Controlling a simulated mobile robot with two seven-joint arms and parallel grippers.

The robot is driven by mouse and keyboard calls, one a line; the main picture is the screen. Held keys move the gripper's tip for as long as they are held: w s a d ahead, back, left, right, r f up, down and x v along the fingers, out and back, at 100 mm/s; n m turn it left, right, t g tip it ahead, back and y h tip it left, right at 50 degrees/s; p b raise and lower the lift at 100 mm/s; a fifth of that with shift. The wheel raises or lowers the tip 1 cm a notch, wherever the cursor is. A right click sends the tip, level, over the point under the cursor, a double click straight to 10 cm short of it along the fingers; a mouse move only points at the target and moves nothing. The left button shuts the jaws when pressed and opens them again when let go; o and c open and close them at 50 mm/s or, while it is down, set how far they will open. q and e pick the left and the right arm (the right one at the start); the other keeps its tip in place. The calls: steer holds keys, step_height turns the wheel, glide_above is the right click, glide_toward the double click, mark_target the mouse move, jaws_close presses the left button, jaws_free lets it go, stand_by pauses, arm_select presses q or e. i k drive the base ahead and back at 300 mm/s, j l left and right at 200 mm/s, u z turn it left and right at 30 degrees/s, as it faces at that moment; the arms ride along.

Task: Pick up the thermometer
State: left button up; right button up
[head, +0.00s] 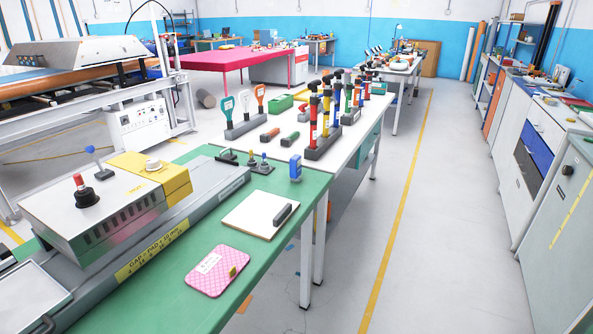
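I cannot make out for certain which thing is the thermometer. A small upright blue device (296,168) with a paler face stands near the far right edge of the green-topped bench (165,285); it may be the thermometer, but its markings are too small to read. Neither of my grippers is in view.
On the green bench lie a pink pad (217,270), a pale board (260,215) with a dark bar (283,214), and a grey machine (95,205) at left. Behind, a white table (255,148) holds racked tools. A clear floor aisle (440,220) runs along the right.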

mark_target(295, 161)
steer(key=i+l+u, duration=0.2)
steer(key=i+l, duration=0.25)
steer(key=i+l+u, duration=0.25)
steer(key=i+l, duration=0.2)
steer(key=l, duration=0.1)
